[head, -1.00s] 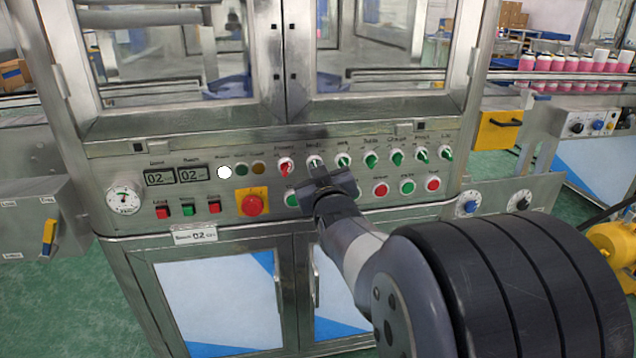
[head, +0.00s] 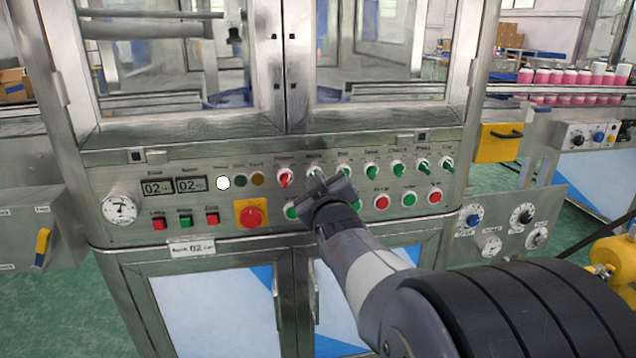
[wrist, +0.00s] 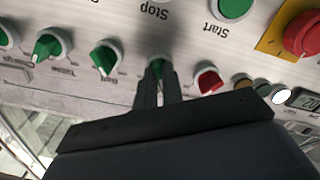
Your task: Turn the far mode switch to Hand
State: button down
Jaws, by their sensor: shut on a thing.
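A row of selector switches runs along the top of the steel control panel. My gripper (head: 316,182) is at the second switch (head: 314,172) from the left, beside the red switch (head: 285,178). In the wrist view, which is upside down, both fingers of my gripper (wrist: 158,84) are closed around that switch's green knob (wrist: 157,65). The fingers cover most of the knob, so its pointing direction and position marks cannot be read. The red switch (wrist: 207,80) and a free green switch (wrist: 105,58) flank it. Its label is too small to read.
Below the row are round green and red push buttons, including a red one (head: 381,202). A red emergency stop (head: 251,214) on a yellow plate is to the left. More green switches (head: 398,169) continue right. A lower side panel (head: 500,228) has several dials.

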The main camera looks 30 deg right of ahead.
jog(key=c, duration=1.5)
grip_release()
jog(key=shift+c, duration=0.2)
jog(key=p+v, duration=0.2)
jog(key=v, duration=0.8)
jog(key=shift+s, duration=0.4)
jog(key=shift+a, duration=0.1)
jog(key=b+x, duration=0.2)
jog(key=x, duration=0.8)
jog(key=shift+w, duration=0.4)
